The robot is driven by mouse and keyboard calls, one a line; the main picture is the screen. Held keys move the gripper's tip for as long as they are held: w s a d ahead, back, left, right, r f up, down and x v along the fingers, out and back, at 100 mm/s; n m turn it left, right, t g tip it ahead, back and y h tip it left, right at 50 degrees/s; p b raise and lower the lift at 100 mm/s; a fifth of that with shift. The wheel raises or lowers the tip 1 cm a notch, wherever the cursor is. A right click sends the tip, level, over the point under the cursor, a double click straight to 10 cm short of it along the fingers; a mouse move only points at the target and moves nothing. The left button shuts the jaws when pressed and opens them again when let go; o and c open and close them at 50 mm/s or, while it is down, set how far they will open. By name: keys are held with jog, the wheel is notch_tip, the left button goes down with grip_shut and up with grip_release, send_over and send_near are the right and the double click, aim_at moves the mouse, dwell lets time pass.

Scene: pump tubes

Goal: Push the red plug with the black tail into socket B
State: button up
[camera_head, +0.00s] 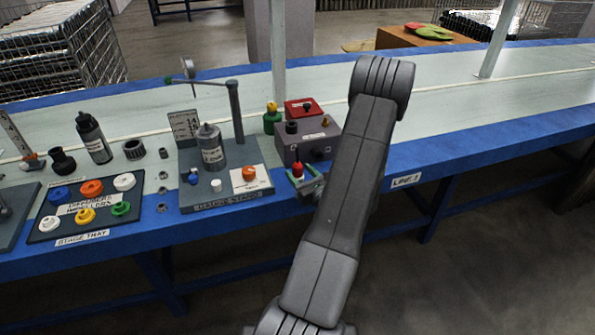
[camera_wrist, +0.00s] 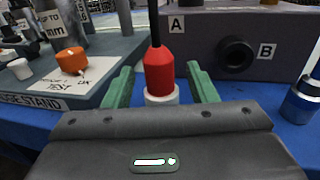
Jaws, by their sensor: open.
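The red plug (camera_wrist: 158,75) with its black tail (camera_wrist: 155,25) stands upright in the wrist view, on a white round base (camera_wrist: 162,97). It also shows in the head view (camera_head: 298,170). My gripper (camera_wrist: 160,84) is open, with one green finger on each side of the plug and a gap on both sides. Socket B (camera_wrist: 236,54) is a round black socket in the front of the purple-grey box (camera_wrist: 212,22), right of and behind the plug. The B label (camera_wrist: 266,51) is beside it.
A gauge stand (camera_head: 228,193) with an orange knob (camera_head: 249,174) is left of the plug. A small blue and metal part (camera_wrist: 301,100) is at the right of the wrist view. A stage tray (camera_head: 60,233) with several coloured caps lies further left. The table right of my arm is clear.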

jog(key=shift+x, duration=1.05)
jog(key=c, duration=1)
